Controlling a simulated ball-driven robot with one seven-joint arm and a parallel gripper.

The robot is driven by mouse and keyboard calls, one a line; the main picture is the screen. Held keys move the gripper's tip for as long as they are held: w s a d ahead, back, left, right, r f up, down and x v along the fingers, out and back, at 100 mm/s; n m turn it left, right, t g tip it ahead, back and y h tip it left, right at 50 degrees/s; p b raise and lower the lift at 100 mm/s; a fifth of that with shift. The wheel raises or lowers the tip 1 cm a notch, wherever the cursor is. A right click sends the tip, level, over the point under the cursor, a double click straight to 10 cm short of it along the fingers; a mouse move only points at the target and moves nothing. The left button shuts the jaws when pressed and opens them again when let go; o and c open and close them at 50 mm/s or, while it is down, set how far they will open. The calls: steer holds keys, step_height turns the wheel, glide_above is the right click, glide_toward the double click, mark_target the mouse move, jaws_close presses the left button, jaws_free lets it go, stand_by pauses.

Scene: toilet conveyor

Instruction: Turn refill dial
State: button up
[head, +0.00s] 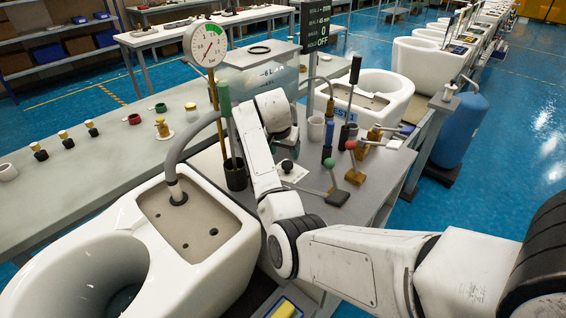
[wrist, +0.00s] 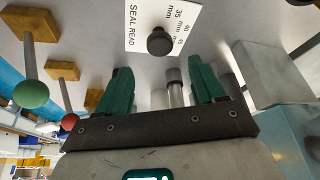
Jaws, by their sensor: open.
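A black round knob (wrist: 160,40) stands on a white plate (wrist: 140,12) marked "SEAL READ" with mm values in the wrist view. It is the only dial-like knob there; I cannot tell if it is the refill dial. In the head view a black knob (head: 287,166) sits on a white plate on the grey bench, right of my forearm. My gripper (wrist: 162,82) is open, with its green fingers apart and nothing held between them. The knob lies beyond the fingertips, slightly left of their middle, not touched. In the head view my fingertips cannot be made out.
Levers with a red ball (head: 350,145) and a green ball (head: 329,163) stand right of the knob. A grey cylinder (wrist: 175,88) shows between the fingers. A white toilet (head: 190,240) with a grey hose is at left. A dial gauge (head: 208,45) stands behind.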

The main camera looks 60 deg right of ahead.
mark_target(287, 164)
steer(key=x, duration=0.7)
steer(key=shift+d+f, duration=0.15)
steer(key=shift+f, duration=0.2)
steer(key=shift+c, duration=0.3)
steer(key=c, duration=1)
steer(key=shift+o, duration=0.2)
steer(key=shift+r+n+p, duration=0.1)
steer(key=shift+n+p, duration=0.2)
steer(key=shift+p, duration=0.15)
steer(key=n+t+p, duration=0.1)
steer(key=n+p, duration=0.1)
steer(key=n, duration=0.1)
steer(key=shift+s+d+r+t, duration=0.1)
steer(key=shift+t, duration=0.2)
steer(key=shift+n+t+y+p, duration=0.35)
steer(key=shift+n+y+p, duration=0.1)
steer(key=shift+n, duration=0.85)
steer(key=shift+n+t+y+p, duration=0.35)
steer(key=shift+n+p, duration=0.05)
steer(key=shift+n, duration=0.9)
